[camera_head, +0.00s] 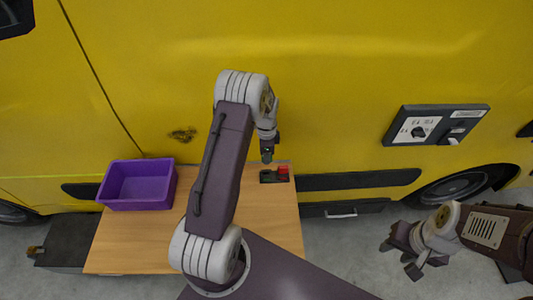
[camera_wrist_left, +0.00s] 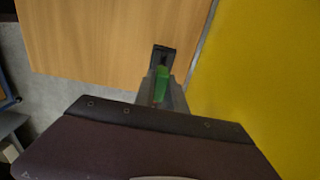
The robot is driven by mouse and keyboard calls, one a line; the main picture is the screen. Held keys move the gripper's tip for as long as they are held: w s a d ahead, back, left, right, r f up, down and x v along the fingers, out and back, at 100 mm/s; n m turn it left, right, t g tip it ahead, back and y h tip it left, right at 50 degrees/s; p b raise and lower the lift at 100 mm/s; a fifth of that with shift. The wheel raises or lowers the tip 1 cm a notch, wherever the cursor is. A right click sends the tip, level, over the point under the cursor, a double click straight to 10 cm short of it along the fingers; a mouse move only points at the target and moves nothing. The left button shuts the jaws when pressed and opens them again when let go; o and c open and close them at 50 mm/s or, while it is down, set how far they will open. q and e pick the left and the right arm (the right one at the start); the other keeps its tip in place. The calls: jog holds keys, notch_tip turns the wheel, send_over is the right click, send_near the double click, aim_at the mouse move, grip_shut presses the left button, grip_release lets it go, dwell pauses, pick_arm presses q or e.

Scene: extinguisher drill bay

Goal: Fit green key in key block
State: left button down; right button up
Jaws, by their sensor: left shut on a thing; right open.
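My left gripper (camera_head: 267,153) is shut on the green key (camera_wrist_left: 161,84), which shows between the fingers in the left wrist view. In the head view the key is mostly hidden by the fingers. The dark key block (camera_head: 267,177) sits near the back right corner of the wooden table, close to the gripper tip. In the left wrist view the dark block (camera_wrist_left: 162,54) shows just beyond the key. I cannot tell whether the key touches it. My right gripper (camera_head: 404,258) is open and empty, to the right of the table over the floor.
A red piece (camera_head: 283,171) sits at the right end of the dark block. A purple bin (camera_head: 138,187) stands on the left of the wooden table (camera_head: 128,245). A yellow van (camera_head: 330,60) stands behind the table, with a dark panel (camera_head: 435,124) on its side.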

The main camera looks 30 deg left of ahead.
pick_arm(q)
jog(key=f, duration=0.1)
jog(key=f+b, duration=0.1)
jog(key=f, duration=0.1)
jog(key=w+f+b, duration=0.1)
jog(key=shift+w+a+f, duration=0.1)
jog(key=shift+a+f, duration=0.05)
jog(key=shift+a, duration=0.25)
jog(key=shift+s+d+f+b, duration=0.35)
jog(key=shift+f+b, duration=0.2)
jog(key=shift+b, duration=0.2)
jog(key=shift+w+a+f, duration=0.1)
jog(key=shift+w+a, duration=0.1)
pick_arm(e)
jog(key=f, duration=0.2)
jog(key=w+f, duration=0.1)
jog(key=f, duration=0.1)
jog(key=shift+a, duration=0.25)
pick_arm(q)
jog(key=shift+s, duration=0.25)
pick_arm(e)
jog(key=shift+s, duration=0.1)
pick_arm(q)
jog(key=shift+w, duration=0.15)
pick_arm(e)
jog(key=shift+r, duration=0.15)
